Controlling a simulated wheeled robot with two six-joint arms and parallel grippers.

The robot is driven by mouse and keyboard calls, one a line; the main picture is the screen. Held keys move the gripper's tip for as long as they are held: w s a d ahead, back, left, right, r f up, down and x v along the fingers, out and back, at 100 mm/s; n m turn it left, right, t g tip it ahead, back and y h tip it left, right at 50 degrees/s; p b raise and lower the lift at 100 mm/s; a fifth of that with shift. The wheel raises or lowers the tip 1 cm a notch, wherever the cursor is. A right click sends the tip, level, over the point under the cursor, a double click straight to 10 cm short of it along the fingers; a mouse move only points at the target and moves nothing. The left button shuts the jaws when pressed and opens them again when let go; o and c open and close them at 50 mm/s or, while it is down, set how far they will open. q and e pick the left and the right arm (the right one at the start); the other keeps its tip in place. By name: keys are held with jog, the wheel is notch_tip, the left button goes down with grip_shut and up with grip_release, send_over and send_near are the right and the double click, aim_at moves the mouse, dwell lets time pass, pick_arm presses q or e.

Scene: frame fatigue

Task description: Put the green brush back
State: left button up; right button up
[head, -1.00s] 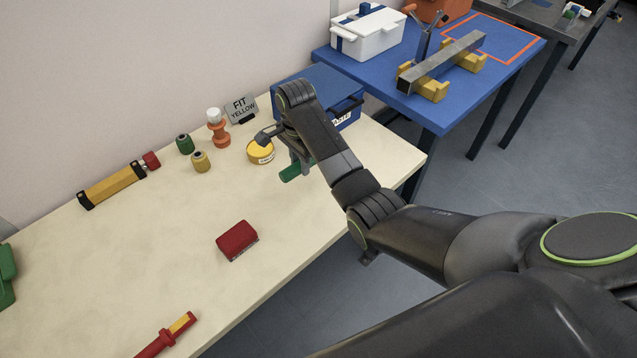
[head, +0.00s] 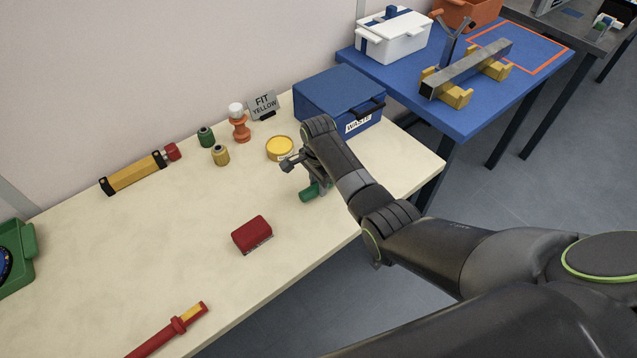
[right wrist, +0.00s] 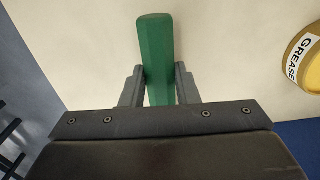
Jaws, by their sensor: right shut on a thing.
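The green brush (head: 311,192) is at the right part of the cream table, at my right gripper (head: 308,178). In the right wrist view the green handle (right wrist: 156,50) stands between the two fingers (right wrist: 156,85), which are shut on it. Its far end reaches out beyond the fingertips. The rest of the brush is hidden behind the gripper and wrist. Whether it touches the table I cannot tell. My left gripper is not in view.
A yellow grease tin (head: 280,147) and a blue waste box (head: 340,92) stand close behind my right gripper. A red block-like object (head: 252,234) lies in front-left. Several small items, including an orange-and-white one (head: 240,124), stand farther back. A green tray (head: 28,262) is at the left edge.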

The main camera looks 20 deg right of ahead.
jog(key=shift+f, duration=0.2)
jog(key=shift+f, duration=0.15)
jog(key=o, duration=1)
jog(key=shift+f+b, duration=0.25)
jog(key=shift+b, duration=0.4)
jog(key=shift+r+p, duration=1.75)
jog(key=shift+r, duration=7.2)
